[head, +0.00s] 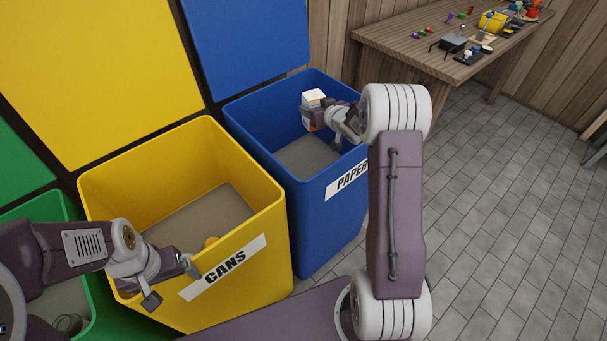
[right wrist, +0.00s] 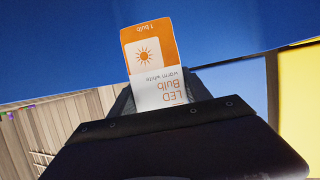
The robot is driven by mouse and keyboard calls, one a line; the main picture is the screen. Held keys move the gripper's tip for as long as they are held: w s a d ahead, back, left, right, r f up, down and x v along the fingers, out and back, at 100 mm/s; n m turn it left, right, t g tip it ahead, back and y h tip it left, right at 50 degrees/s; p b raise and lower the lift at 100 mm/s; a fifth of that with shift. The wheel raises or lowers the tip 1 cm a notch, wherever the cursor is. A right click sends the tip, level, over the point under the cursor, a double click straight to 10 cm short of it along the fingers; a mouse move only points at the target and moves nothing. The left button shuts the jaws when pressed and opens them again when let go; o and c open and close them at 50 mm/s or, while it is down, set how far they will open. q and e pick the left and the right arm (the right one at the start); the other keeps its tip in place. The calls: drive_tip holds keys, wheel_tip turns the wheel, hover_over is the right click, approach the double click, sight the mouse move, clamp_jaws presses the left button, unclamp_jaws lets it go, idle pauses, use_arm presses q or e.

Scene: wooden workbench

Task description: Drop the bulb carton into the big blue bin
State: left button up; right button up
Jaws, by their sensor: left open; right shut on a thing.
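The bulb carton (head: 313,98) is a small white and orange box. The right wrist view shows its face (right wrist: 155,65) with "LED Bulb warm white" printed upside down. My right gripper (head: 316,114) is shut on the carton and holds it over the opening of the big blue bin (head: 262,122), which is labelled PAPER. The gripper hides part of the carton. The visible part of the blue bin's grey floor is bare. My left gripper (head: 172,283) is open and empty, at the front rim of the yellow bin.
A green bin (head: 98,304) is at the lower left. A workbench (head: 404,50) with several small items stands at the back right.

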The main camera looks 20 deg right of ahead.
drive_tip(key=o, duration=1.4)
drive_tip(key=p+v, duration=0.1)
drive_tip(key=v, duration=0.8)
drive_tip(key=shift+s+p, duration=0.1)
drive_tip(key=shift+p, duration=0.3)
